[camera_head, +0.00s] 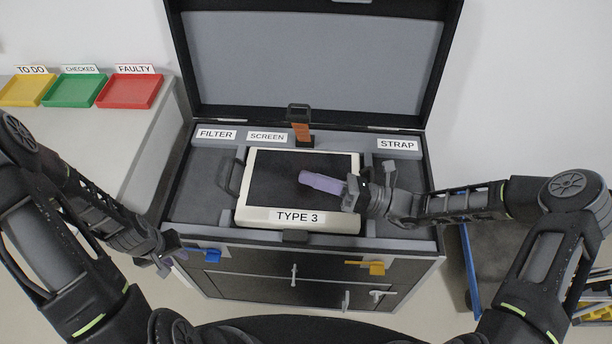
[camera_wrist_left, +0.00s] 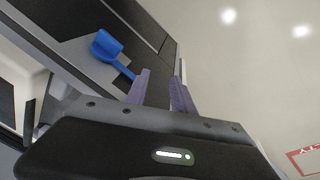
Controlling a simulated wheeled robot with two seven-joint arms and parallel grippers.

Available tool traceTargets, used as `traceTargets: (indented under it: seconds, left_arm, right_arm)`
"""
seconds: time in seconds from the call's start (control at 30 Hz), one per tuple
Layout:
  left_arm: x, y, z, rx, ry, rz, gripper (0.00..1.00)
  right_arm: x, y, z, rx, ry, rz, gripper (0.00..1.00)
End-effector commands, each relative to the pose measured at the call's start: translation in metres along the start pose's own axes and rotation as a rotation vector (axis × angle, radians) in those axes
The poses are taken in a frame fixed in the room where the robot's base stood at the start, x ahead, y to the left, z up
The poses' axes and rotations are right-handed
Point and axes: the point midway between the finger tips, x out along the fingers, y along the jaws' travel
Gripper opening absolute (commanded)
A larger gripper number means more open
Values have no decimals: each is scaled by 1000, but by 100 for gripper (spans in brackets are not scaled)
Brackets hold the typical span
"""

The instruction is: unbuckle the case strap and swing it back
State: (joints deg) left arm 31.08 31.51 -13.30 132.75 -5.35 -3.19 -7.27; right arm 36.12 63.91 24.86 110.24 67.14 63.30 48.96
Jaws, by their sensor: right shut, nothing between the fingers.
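The open case holds a white device (camera_head: 244,205) labelled TYPE 3, with a dark screen. A short orange-brown strap (camera_head: 302,133) with a black frame buckle (camera_head: 298,113) stands at the back edge of the device, clear of its screen. A dark catch (camera_head: 295,236) sits at the front edge. My right gripper (camera_head: 312,181) is shut and empty over the right part of the screen; whether it touches is unclear. My left gripper (camera_head: 166,262) is at the case's front left corner. Its fingers (camera_wrist_left: 162,88) are apart with nothing between them.
A blue latch (camera_head: 205,255) and a yellow latch (camera_head: 370,267) are on the case's front; the blue one shows in the left wrist view (camera_wrist_left: 106,46). The lid (camera_head: 315,65) stands open behind. Yellow (camera_head: 27,91), green (camera_head: 75,91) and red (camera_head: 130,91) trays lie on the left counter.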

Motion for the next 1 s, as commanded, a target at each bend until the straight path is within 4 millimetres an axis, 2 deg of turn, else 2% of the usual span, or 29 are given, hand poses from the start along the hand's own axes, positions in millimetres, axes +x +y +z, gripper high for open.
traceTargets:
  seconds: [0.03,0.2,0.23,0.3,0.4,0.5,0.6,0.7,1.0]
  left_arm:
    - [12,23,29,-73,-57,27,29]
    - [29,86,126,-353,-246,52,29]
    - [31,103,126,-260,-234,73,29]
    - [34,136,138,-105,-230,113,29]
    - [35,174,161,72,-231,167,29]
    - [34,203,184,212,-231,215,29]
    - [32,220,199,300,-230,248,29]
    - [31,227,206,338,-229,264,29]
    - [31,228,205,341,-227,266,29]
  right_arm:
    - [0,0,0,0,0,0,0]
    - [0,0,0,0,0,0,0]
    - [0,0,0,0,0,0,0]
    - [0,0,0,0,0,0,0]
    - [0,0,0,0,0,0,0]
    - [0,0,0,0,0,0,0]
    - [0,0,0,0,0,0,0]
    - [0,0,0,0,0,0,0]
    - [0,0,0,0,0,0,0]
